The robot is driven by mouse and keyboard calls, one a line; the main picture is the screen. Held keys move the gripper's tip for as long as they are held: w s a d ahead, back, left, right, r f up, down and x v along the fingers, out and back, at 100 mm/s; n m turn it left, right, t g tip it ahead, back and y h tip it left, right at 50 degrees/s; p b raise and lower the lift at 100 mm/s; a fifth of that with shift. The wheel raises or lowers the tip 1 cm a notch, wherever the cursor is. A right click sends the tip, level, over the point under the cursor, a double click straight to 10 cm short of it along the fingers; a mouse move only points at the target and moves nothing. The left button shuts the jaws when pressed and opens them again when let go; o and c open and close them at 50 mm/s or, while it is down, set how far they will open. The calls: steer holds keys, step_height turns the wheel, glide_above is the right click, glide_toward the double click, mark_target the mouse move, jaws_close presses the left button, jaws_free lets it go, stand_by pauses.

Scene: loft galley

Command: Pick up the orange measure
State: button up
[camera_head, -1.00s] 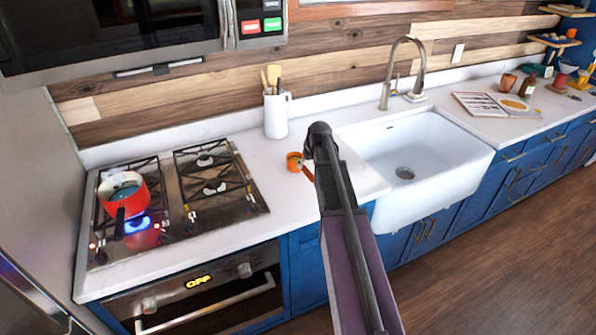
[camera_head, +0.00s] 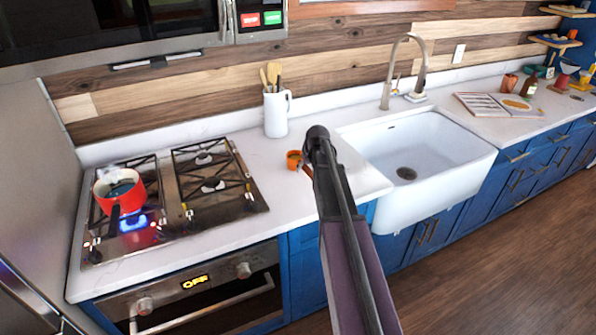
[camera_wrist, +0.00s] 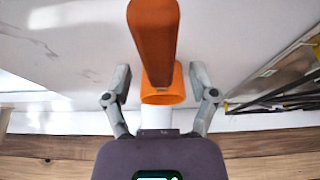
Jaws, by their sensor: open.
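The orange measure (camera_head: 294,159) sits on the white counter between the stove and the sink in the head view. In the wrist view the measure (camera_wrist: 154,45) is large, with its broad handle at the top and its round cup between my fingers. My gripper (camera_wrist: 160,82) is open, one finger on each side of the cup, with a visible gap on both sides. In the head view my arm's dark end hides the fingers and part of the measure.
A white jug of utensils (camera_head: 277,112) stands behind the measure. The white sink (camera_head: 415,165) lies to the right. A red pot (camera_head: 119,190) steams over a blue flame on the stove (camera_head: 210,185) to the left. An open book (camera_head: 498,106) lies beyond the sink.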

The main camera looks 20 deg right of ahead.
steer(key=shift+w+f+b, duration=0.25)
steer(key=shift+f+b, duration=0.1)
steer(key=shift+f, duration=0.25)
jaws_close()
